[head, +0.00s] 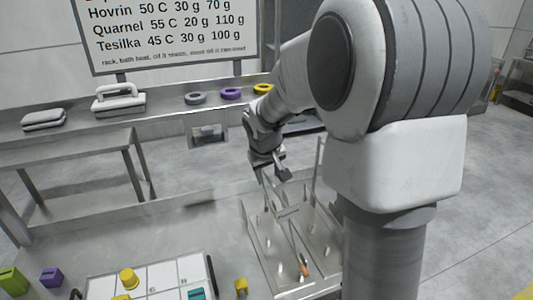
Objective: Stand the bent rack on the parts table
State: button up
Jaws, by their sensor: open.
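My gripper (270,170) is in the middle of the head view, pointing down, with its jaws open. It is above a metal rack (252,243) with a flat base, several small upright pegs and thin upright bars. I cannot tell whether the jaws touch one of the bars. Which part of the rack is bent is not clear. An orange piece (305,269) shows low on the rack. My arm hides the rack's right side. A grey metal table (75,152) stands at the left; I cannot tell whether it is the parts table.
A sign (165,30) stands at the back. The back ledge holds a white handled block (119,100), a grey slab (44,119) and grey (196,98), purple (231,93) and yellow (263,89) rings. A white tiled tray (150,278) is in front.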

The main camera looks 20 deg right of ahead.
jog(key=v, duration=1)
jog(key=s+a+y, duration=0.1)
jog(key=s+a, duration=0.2)
jog(key=s, duration=0.8)
jog(key=s+a+r+t+y, duration=0.1)
jog(key=s+a, duration=0.2)
jog(key=s, duration=0.8)
jog(key=shift+s, duration=0.3)
